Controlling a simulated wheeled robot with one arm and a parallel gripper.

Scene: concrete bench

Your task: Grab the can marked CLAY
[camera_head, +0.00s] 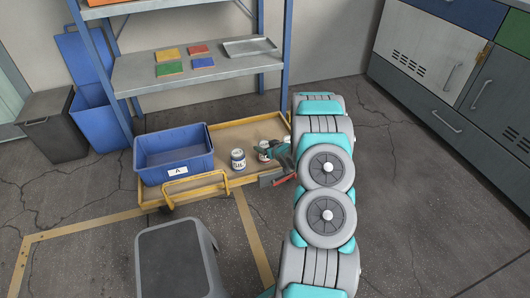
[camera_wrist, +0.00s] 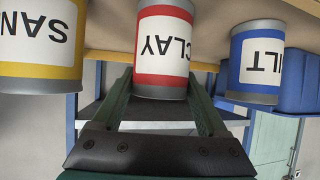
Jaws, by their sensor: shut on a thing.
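The CLAY can, red with a white label and grey rim, is in the middle of the wrist view (camera_wrist: 165,78), upside down in that picture. My gripper (camera_wrist: 162,88) has a finger on each side of it and is shut on it. The yellow SAND can (camera_wrist: 42,72) stands to its left and the blue SILT can (camera_wrist: 258,78) to its right. In the head view, my gripper (camera_head: 276,151) is at the right end of the cart. The SILT can (camera_head: 238,161) stands left of it. Another can (camera_head: 263,149) is partly hidden by my gripper, its label unreadable.
The low yellow cart (camera_head: 215,180) also carries a blue bin marked A (camera_head: 175,160). Behind it, a shelf (camera_head: 205,82) holds coloured squares and a tray (camera_head: 250,47). A grey stool (camera_head: 175,262) stands in front. Cabinets (camera_head: 440,80) line the right; the floor before them is clear.

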